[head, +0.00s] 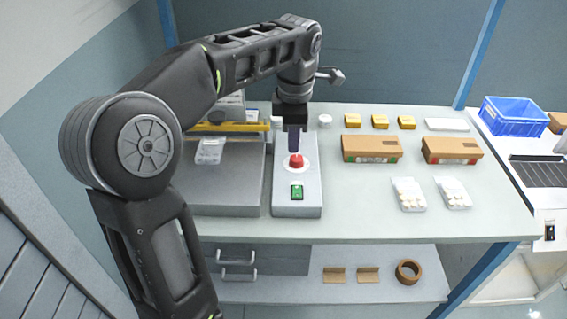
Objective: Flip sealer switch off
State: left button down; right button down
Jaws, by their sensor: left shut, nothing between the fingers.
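The sealer is a grey machine (215,185) on the left of the bench, with a yellow bar across its back. Beside it stands a grey control box (299,208) with a red round button (296,160) on a pale disc. A green switch (297,192) sits nearer the front of the box. My left gripper (295,150) points down from above, shut and empty, with its tips at or just above the red button. I cannot tell whether they touch. The switch is uncovered, but its position is too small to read. My right gripper is not in view.
Two brown boxes (371,149), several small yellow packs (380,121) and two clear packs (409,194) lie on the bench (360,222) to the right. A blue crate (512,117) stands at far right. A lower shelf holds a tape roll (408,272).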

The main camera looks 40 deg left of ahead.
pick_arm(q)
jog(key=d, duration=0.2)
jog(key=p, duration=0.1)
send_near(295, 187)
jog(key=f, duration=0.6)
jog(key=shift+w+a+f, duration=0.25)
jog(key=shift+w+f, duration=0.15)
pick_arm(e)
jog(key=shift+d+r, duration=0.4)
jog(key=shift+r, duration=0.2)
